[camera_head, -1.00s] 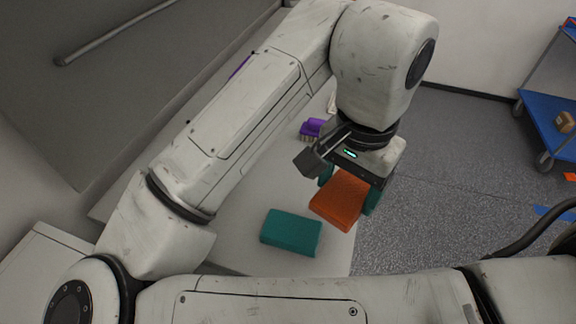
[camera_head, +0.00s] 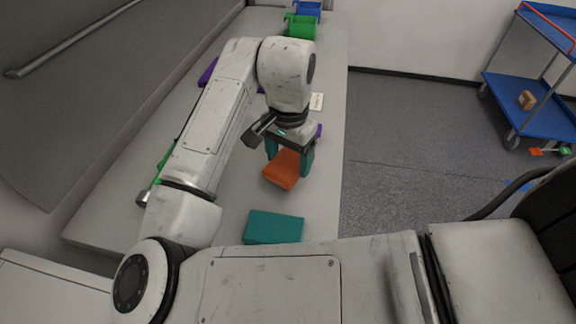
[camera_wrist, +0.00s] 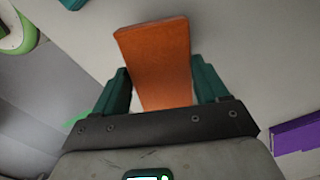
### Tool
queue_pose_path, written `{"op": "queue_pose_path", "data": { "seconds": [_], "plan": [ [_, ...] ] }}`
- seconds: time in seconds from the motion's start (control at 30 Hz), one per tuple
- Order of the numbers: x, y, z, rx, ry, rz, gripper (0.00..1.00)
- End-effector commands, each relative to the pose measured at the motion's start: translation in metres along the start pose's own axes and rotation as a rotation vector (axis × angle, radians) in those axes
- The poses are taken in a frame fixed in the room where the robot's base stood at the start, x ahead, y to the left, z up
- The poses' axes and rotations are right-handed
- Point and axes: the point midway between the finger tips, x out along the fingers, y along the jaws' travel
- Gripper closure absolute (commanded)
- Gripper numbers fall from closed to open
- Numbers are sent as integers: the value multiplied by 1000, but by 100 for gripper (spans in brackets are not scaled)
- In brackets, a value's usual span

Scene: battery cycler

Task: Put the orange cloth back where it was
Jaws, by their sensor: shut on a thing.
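The orange cloth (camera_head: 281,169) is a folded block held between the two teal fingers of my gripper (camera_head: 290,160), over the grey table. In the wrist view the orange cloth (camera_wrist: 157,62) sticks out between the fingertips of my gripper (camera_wrist: 160,88). My gripper is shut on it. A folded teal cloth (camera_head: 273,227) lies flat on the table in front of it, nearer to me. I cannot tell how high the orange cloth is above the table.
The grey table (camera_head: 325,210) has bare room right of the teal cloth. A green bin (camera_head: 300,27) and a blue bin (camera_head: 308,8) stand at its far end. A purple thing shows in the wrist view (camera_wrist: 296,136). A blue cart (camera_head: 540,112) stands on the floor at right.

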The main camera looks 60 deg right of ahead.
Motion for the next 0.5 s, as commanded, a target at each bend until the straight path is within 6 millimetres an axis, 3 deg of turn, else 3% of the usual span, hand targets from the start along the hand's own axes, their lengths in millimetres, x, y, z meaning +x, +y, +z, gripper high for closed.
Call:
{"op": "queue_pose_path", "data": {
  "seconds": [0.23, 0.5],
  "plan": [
    [31, -3, -2, -1, -2, 2, 55],
    [35, -3, -2, 0, -1, 1, 55]
  ]
}}
